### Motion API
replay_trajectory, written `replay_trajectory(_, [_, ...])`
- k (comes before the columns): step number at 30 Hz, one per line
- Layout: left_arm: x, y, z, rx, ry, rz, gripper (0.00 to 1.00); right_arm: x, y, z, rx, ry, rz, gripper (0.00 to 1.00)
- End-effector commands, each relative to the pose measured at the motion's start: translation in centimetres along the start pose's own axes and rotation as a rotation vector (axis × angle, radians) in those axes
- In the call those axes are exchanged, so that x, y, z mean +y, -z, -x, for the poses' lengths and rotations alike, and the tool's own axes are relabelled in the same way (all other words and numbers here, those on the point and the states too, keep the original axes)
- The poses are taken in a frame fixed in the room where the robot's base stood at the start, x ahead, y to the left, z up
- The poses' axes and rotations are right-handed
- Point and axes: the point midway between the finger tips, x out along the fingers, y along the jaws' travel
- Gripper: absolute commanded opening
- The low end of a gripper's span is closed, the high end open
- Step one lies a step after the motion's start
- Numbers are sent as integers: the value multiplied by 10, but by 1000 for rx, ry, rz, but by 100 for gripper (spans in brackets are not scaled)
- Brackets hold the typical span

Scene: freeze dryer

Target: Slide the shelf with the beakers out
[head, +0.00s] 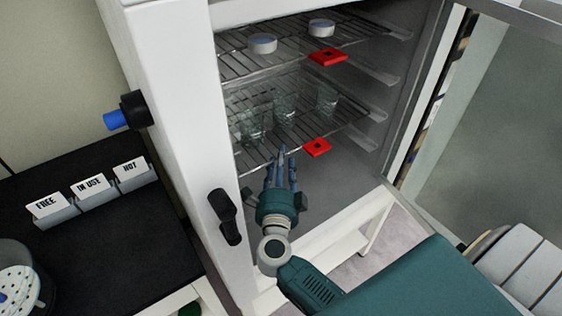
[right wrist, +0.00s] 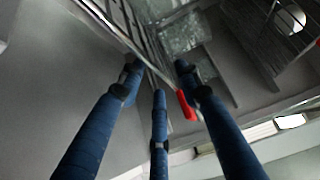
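The lower wire shelf (head: 347,131) inside the cabinet carries several clear glass beakers (head: 285,106). A red square tag (head: 317,148) sits on its front edge, and the tag also shows in the right wrist view (right wrist: 186,105). My right gripper (head: 282,160) is at this front edge, left of the tag. In the right wrist view its three blue fingers (right wrist: 159,80) are spread apart, and the shelf's front rail (right wrist: 148,62) runs across near their tips. I cannot tell whether they touch it. My left gripper is out of view.
An upper shelf (head: 286,51) with white round dishes (head: 262,44) and another red tag (head: 328,57) is above. The cabinet door (head: 500,110) stands open at right. A dark bench (head: 110,225) with labelled holders (head: 90,190) is at left. Below the shelf is free room.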

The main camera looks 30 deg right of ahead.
Motion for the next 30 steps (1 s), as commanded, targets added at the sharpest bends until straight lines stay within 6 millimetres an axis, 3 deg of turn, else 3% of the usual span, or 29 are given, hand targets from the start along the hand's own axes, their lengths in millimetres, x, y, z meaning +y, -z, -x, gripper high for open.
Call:
replay_trajectory(15, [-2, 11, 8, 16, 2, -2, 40, -1, 0, -66, -1, 2, 1, 34])
replay_trajectory(27, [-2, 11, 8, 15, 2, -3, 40, -1, 0, -73, 0, 1, 0, 34])
replay_trajectory(30, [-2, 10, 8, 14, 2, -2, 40, -1, 0, -73, 0, 1, 0, 16])
